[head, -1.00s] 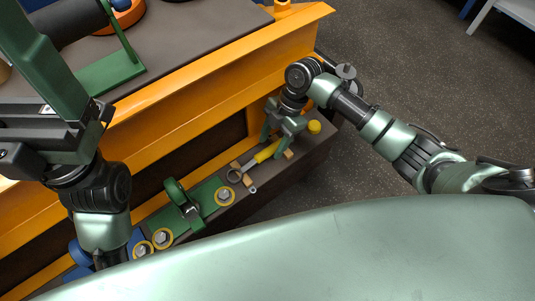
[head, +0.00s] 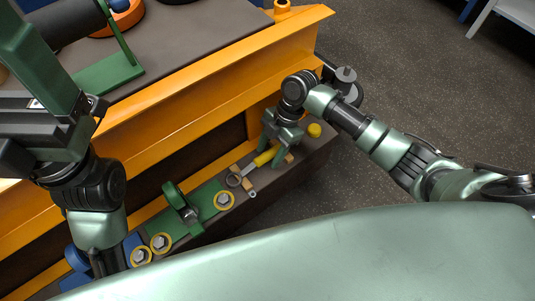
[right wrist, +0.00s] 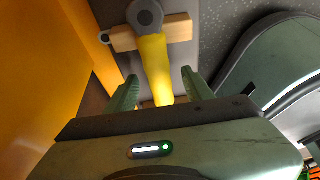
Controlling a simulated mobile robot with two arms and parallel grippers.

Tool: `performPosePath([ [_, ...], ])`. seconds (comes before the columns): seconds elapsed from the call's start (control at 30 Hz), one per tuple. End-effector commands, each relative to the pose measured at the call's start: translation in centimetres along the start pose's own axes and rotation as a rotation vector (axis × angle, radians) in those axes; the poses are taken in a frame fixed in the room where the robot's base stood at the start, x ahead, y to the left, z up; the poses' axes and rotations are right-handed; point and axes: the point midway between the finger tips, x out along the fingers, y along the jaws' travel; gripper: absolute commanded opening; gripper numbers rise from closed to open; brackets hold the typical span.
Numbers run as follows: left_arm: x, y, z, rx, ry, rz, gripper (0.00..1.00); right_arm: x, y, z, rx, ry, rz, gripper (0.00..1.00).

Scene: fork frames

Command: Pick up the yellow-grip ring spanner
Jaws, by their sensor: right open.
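The ring spanner has a yellow grip (head: 265,157) and a grey ring end (head: 233,180), and lies across small wooden blocks on the low brown shelf. In the right wrist view its yellow grip (right wrist: 156,62) runs between my fingers, with a grey end above. My right gripper (head: 279,141) is open over the grip, one finger on each side; in the wrist view (right wrist: 160,90) gaps show beside the grip. Whether the fingers touch it is unclear. My left gripper (head: 45,110) is at the left, away from the spanner; its fingertips are not clearly seen.
A wooden block (head: 289,158) is close by my right gripper. A yellow knob (head: 314,130) stands to its right. A small nut (head: 252,193) lies near the ring end. A green fixture (head: 181,205) and yellow-ringed bolts stand left. The orange bench edge (head: 215,85) rises behind.

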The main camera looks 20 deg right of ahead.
Motion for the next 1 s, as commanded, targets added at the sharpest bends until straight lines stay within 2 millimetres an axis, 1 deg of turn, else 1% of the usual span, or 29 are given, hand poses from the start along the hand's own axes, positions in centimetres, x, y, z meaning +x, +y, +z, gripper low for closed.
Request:
performPosePath([
  [0.2, -0.34, 0.01, 0.25, -0.001, -0.012, 0.000, 1.00, 0.06, -0.02, 0.00, 0.000, 0.000, -0.001, 0.52],
  [0.23, -0.35, 0.01, 0.27, -0.001, -0.012, 0.000, 1.00, 0.06, -0.02, 0.00, 0.000, 0.000, -0.001, 0.49],
  [0.27, -0.36, 0.01, 0.28, -0.001, -0.012, 0.000, 1.00, 0.06, -0.01, -0.01, 0.000, 0.000, -0.001, 0.41],
  [0.3, -0.36, 0.01, 0.30, -0.001, -0.012, 0.000, 1.00, 0.06, -0.01, -0.01, 0.000, 0.000, -0.001, 0.30],
  [0.37, -0.35, 0.01, 0.29, -0.001, -0.012, 0.000, 1.00, 0.06, -0.02, -0.01, 0.000, 0.000, -0.001, 0.13],
  [0.4, -0.34, 0.01, 0.28, -0.001, -0.011, 0.000, 1.00, 0.05, -0.01, -0.01, 0.000, 0.000, -0.001, 0.02],
  [0.43, -0.32, 0.01, 0.28, -0.001, -0.011, 0.000, 1.00, 0.05, -0.02, -0.01, 0.000, 0.000, -0.001, 0.00],
  [1.0, -0.20, 0.00, 0.14, 0.000, -0.005, 0.001, 1.00, 0.03, -0.01, -0.02, 0.000, 0.000, 0.000, 0.00],
])
